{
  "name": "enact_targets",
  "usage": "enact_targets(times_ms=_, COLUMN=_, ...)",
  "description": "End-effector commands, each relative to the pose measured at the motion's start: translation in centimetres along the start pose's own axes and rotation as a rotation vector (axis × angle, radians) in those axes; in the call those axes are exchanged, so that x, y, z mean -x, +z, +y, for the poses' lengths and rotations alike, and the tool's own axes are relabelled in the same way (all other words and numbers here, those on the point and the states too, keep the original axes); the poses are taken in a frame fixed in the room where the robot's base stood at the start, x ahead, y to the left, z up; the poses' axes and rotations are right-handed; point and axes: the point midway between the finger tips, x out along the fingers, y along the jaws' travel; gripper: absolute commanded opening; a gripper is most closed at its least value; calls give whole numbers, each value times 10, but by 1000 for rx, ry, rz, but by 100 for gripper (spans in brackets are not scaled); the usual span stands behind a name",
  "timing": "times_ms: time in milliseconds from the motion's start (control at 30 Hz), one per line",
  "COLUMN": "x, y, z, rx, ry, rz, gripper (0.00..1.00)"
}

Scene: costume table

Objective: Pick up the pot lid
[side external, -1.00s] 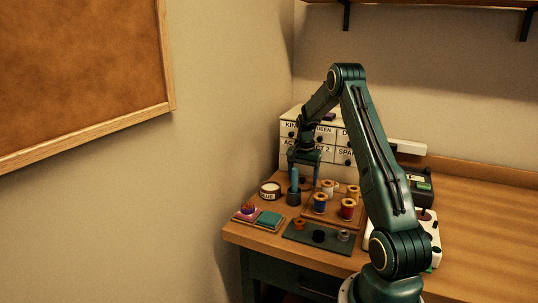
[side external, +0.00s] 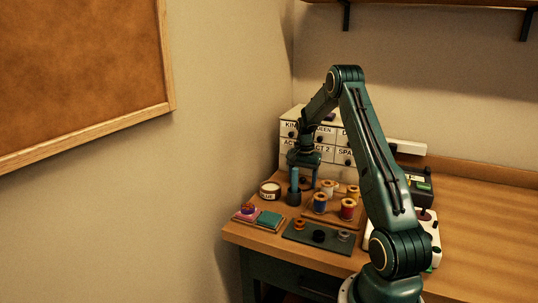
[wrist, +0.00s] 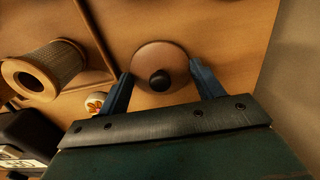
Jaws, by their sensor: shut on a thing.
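The pot lid (wrist: 145,58) is a round brown disc with a dark round knob in its centre, seen from above in the wrist view. My gripper (wrist: 160,74) is shut on it, with one blue finger against each side of its rim. In the side external view my gripper (side external: 306,178) is low over the back left of the table, and the lid is mostly hidden there by the fingers and too small to make out clearly.
Thread spools (side external: 320,203) stand on a wooden tray close to the right. A dark green mat (side external: 318,238) with small items and pincushions (side external: 268,219) lie in front. Labelled drawers (side external: 290,129) stand behind. The table's right side is clear.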

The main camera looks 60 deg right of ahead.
Motion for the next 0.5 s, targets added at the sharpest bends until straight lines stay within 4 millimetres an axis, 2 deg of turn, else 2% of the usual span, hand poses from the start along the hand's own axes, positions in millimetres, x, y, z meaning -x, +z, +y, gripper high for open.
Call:
enact_targets(times_ms=267, x=4, y=0, z=0, rx=0, ry=-1, rz=1, gripper=44)
enact_targets(times_ms=500, x=25, y=0, z=0, rx=0, ry=-1, rz=2, gripper=44)
